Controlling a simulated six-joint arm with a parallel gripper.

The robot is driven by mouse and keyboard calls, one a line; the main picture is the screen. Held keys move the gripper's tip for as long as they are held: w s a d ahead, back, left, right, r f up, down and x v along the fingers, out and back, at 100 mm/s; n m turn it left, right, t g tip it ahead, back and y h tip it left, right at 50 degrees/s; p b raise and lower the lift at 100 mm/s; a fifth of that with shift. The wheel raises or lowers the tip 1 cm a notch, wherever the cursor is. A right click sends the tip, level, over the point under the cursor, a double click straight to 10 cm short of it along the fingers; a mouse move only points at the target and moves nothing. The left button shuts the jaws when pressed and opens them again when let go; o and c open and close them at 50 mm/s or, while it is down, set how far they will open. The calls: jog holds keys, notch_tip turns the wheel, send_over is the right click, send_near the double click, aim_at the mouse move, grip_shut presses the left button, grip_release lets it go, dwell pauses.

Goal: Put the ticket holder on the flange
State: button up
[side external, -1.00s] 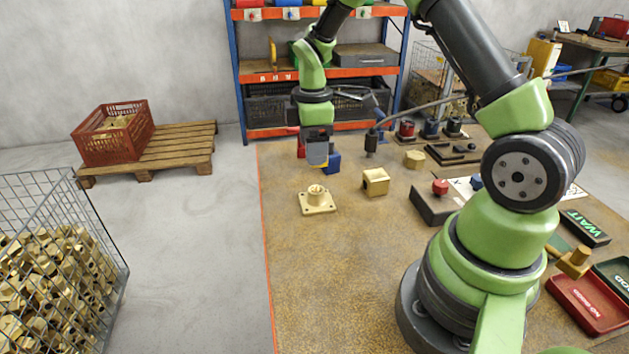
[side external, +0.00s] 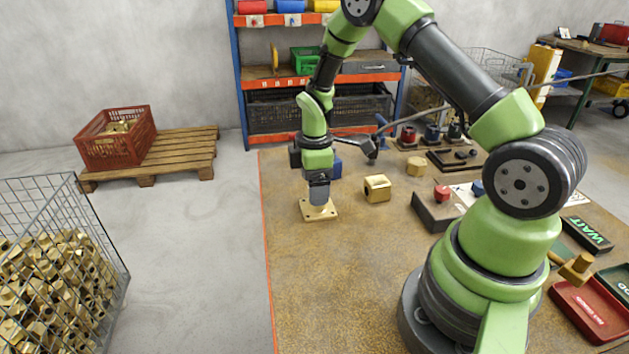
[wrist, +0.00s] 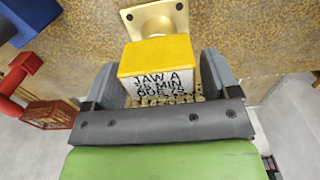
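The flange (side external: 320,214), a square brass plate with a round boss, lies on the bench. In the wrist view the flange (wrist: 156,16) shows just beyond the holder. Whether holder and flange touch cannot be told.
A brass block with a bore (side external: 377,188) and a brass hex piece (side external: 415,166) stand to the right on the bench. A blue block (side external: 337,168) is behind my gripper. The bench front is clear.

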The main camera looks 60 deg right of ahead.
jog(key=shift+o, duration=0.3)
notch_tip(320, 180, up, 12)
jog(key=r, duration=0.1)
jog(key=s+a+r+m+t, duration=0.4)
jog(key=s+a+r+m, duration=0.3)
jog(key=r, duration=0.4)
jog(key=s+a+r+m+t+y, duration=0.2)
jog(key=s+a+m, duration=0.4)
jog(key=s, duration=0.5)
jog(key=shift+t, duration=0.6)
